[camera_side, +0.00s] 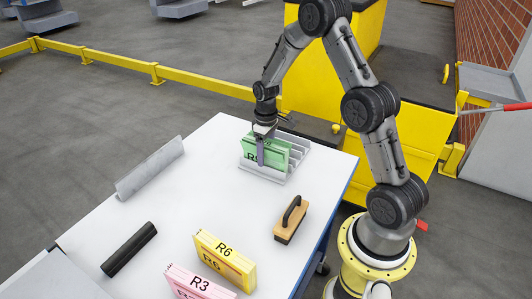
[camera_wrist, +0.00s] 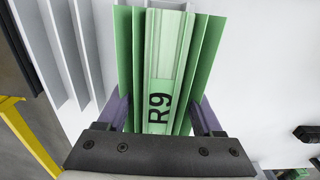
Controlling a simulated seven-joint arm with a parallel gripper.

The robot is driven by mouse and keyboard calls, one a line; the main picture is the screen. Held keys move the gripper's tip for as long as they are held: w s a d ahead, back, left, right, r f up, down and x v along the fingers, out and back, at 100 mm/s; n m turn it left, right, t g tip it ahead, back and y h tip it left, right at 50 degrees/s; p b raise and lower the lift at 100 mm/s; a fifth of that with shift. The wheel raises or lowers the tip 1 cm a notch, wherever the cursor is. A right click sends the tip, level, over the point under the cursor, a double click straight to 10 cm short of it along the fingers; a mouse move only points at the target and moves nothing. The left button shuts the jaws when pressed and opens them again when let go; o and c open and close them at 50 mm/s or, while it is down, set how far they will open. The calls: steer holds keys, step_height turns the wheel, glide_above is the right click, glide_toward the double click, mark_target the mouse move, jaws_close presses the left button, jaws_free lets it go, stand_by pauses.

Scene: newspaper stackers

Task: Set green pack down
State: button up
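The green pack (camera_side: 278,155), labelled R9, stands upright at the grey slotted rack (camera_side: 258,175) on the far part of the white table. In the wrist view the green pack (camera_wrist: 165,80) lies between my two purple fingers, with green sheets on both sides of a pale middle. My gripper (camera_wrist: 163,112) is shut on the pack, one finger against each side. In the side view my gripper (camera_side: 260,148) points down over it. Grey rack fins (camera_wrist: 60,50) show left of the pack. Whether its bottom edge touches the rack floor is hidden.
A yellow R6 pack (camera_side: 225,262) and a pink R3 pack (camera_side: 198,284) stand at the table's front. A wooden block with a black handle (camera_side: 291,220), a black roller (camera_side: 129,249) and a grey angled bar (camera_side: 150,169) lie apart. The table's middle is clear.

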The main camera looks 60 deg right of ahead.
step_height(320, 180, up, 11)
steer(key=shift+r, duration=0.15)
steer(key=shift+a+r, duration=0.1)
steer(key=shift+r, duration=0.6)
steer(key=s+a+r+t, duration=0.4)
steer(key=s+a+r, duration=0.8)
steer(key=s+a, duration=0.35)
steer(key=s+a+t, duration=0.1)
steer(key=s, duration=0.6)
steer(key=shift+a+f+t, duration=0.3)
steer(key=shift+a+f, duration=0.1)
steer(key=shift+f, duration=0.05)
